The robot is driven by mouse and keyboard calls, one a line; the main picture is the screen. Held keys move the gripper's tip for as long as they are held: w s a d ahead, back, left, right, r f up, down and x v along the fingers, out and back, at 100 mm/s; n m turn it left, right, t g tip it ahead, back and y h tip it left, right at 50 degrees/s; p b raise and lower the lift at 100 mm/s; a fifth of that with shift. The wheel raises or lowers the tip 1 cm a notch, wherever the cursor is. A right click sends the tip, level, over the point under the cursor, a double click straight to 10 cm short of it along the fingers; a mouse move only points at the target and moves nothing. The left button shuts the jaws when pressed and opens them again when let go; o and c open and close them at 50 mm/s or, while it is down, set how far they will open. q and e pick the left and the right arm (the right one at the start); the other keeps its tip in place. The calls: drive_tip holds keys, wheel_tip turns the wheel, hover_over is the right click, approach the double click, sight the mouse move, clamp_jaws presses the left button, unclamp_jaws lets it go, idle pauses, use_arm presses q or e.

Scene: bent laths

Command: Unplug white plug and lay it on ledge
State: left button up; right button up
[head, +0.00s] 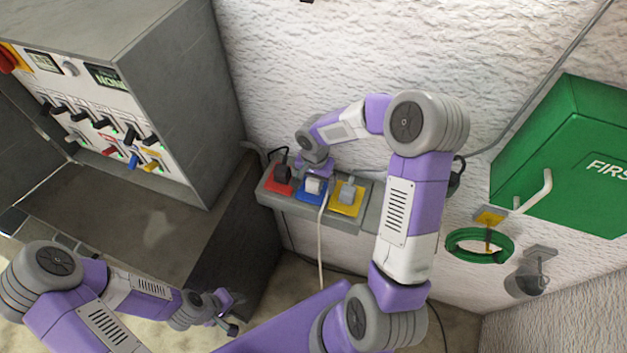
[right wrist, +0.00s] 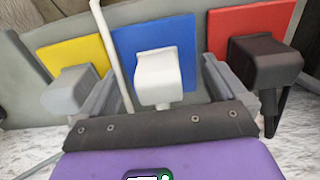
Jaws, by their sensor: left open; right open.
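The white plug (head: 313,186) sits in the blue socket plate (head: 303,195), the middle one of three, with its white cord (head: 323,240) hanging down. In the right wrist view the white plug (right wrist: 157,72) stands between the two fingers of my right gripper (right wrist: 160,85), which is open around it; a gap shows on both sides. In the head view my right gripper (head: 316,170) is just above the plug, its fingers partly hidden. The grey ledge (head: 357,225) runs along the wall at the sockets. My left gripper (head: 228,310) is open and empty at lower left, far from the plug.
A black plug (head: 282,173) on a red plate and a grey plug (head: 348,189) on a yellow plate flank the white one closely. A switch cabinet (head: 180,90) stands left. A green first-aid box (head: 570,150) and a green ring (head: 480,246) are right.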

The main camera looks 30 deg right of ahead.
drive_tip(key=shift+b, duration=0.3)
idle(0.5)
clamp_jaws()
idle(0.5)
drive_tip(key=shift+r, duration=0.15)
drive_tip(key=shift+r+p, duration=1.95)
drive_tip(key=shift+r, duration=0.9)
